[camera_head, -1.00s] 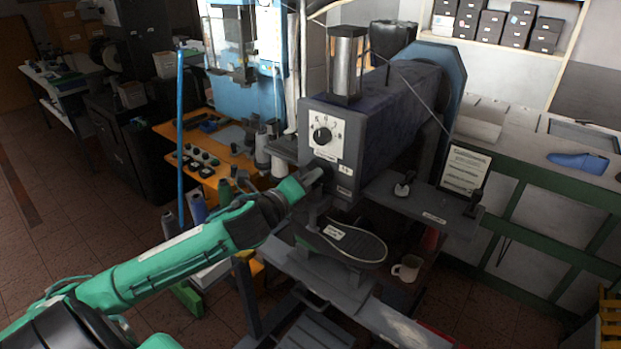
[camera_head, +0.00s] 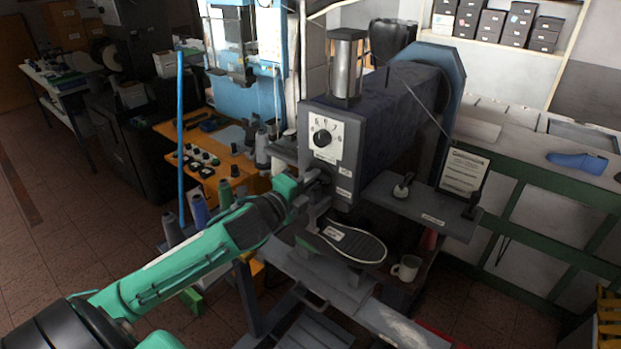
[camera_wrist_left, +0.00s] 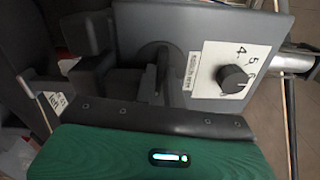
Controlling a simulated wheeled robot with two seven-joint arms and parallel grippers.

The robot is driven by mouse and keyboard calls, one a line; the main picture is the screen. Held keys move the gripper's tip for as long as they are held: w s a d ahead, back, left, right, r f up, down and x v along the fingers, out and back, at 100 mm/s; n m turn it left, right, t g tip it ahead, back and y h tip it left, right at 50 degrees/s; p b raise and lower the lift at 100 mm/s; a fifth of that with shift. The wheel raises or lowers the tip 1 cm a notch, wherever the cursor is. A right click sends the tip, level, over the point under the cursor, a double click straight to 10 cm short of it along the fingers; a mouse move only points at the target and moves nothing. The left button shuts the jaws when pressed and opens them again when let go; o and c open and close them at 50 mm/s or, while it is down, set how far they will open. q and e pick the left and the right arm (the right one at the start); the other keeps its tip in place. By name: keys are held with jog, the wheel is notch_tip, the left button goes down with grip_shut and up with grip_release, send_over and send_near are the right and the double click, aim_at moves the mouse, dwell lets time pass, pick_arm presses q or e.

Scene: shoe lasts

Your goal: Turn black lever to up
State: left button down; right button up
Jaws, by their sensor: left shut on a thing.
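The grey machine (camera_head: 385,125) has a white dial plate with a black knob (camera_head: 322,138) on its front. My left gripper (camera_head: 318,188) is at the lower front of the machine, below the knob and above the shoe-sole-shaped plate (camera_head: 345,240). It is shut on the black lever, which the jaws mostly hide in the head view. In the left wrist view, a thin dark part, seemingly the lever (camera_wrist_left: 160,75), stands by a round hub, left of the knob (camera_wrist_left: 233,78). The lever's exact angle is hard to tell. My right gripper is not in view.
A side shelf (camera_head: 425,205) with small black-knobbed sticks juts out right of the gripper. A mug (camera_head: 406,268) stands below it. An orange control bench (camera_head: 205,150) with spools is at the left. A blue shoe last (camera_head: 577,162) lies on the right counter.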

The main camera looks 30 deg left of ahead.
pick_arm(q)
jog(key=n+p, duration=0.1)
jog(key=n, duration=0.3)
jog(key=shift+n, duration=0.3)
jog(key=shift+n+p, duration=0.65)
jog(key=shift+n, duration=1.25)
jog(key=shift+f, duration=0.1)
